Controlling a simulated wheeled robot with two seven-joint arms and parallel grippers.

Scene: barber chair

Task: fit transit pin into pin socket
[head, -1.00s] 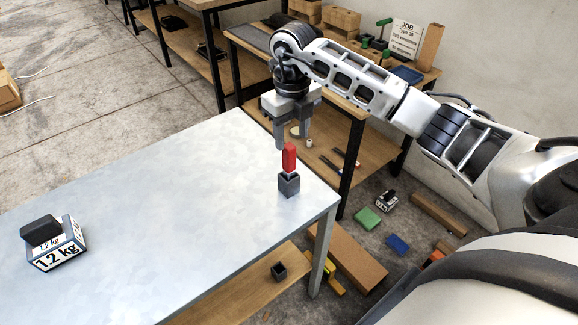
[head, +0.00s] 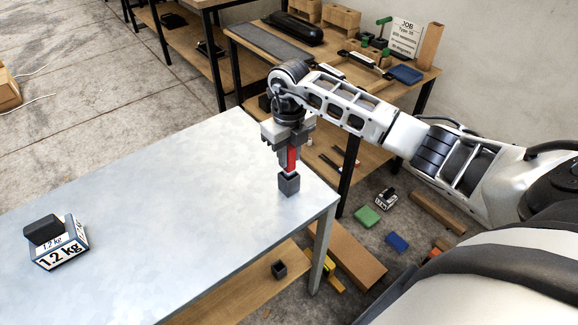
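The transit pin (head: 291,160) has a red grip and stands upright at the right end of the grey metal table. Its lower end meets a small dark grey block, which looks like the pin socket (head: 289,185). I cannot tell how deep the pin sits in it. My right gripper (head: 287,161) points down over the pin, with its fingers at the red grip and part of the grip hidden. One finger is close against the grip's left side. The far finger is not clear, so I cannot tell whether they are shut on it. My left gripper is out of view.
A block marked 1.2 kg (head: 60,245) sits at the table's left. The middle of the table (head: 180,200) is clear. A wooden bench (head: 330,75) with a job sign (head: 404,37) stands behind. A small dark block (head: 279,269) lies on the lower shelf.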

